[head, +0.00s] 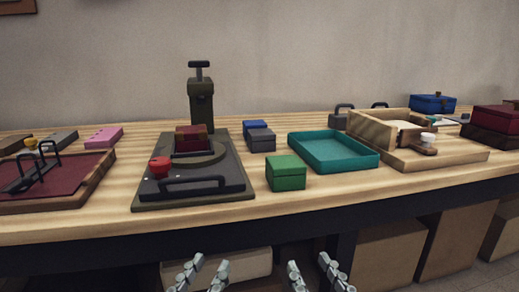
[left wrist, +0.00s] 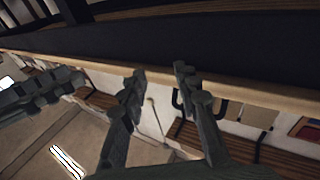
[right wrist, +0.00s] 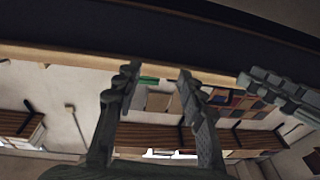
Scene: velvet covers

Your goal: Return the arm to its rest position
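My left gripper (head: 202,272) shows at the bottom of the head view, in front of the bench's front edge and below its top. Its two fingers are apart with nothing between them, as the left wrist view (left wrist: 158,78) also shows. My right gripper (head: 310,272) is beside it to the right, at about the same height. Its fingers are apart and empty too, seen again in the right wrist view (right wrist: 156,72). Neither gripper touches anything on the bench. The rest of both arms is out of the head view.
The wooden bench (head: 350,188) carries a dark press (head: 201,105) with a red knob (head: 159,167), a green box (head: 286,172), a teal tray (head: 375,161), a wooden frame (head: 455,157) and a dark red board (head: 85,185). Cardboard boxes (head: 388,254) stand under the bench.

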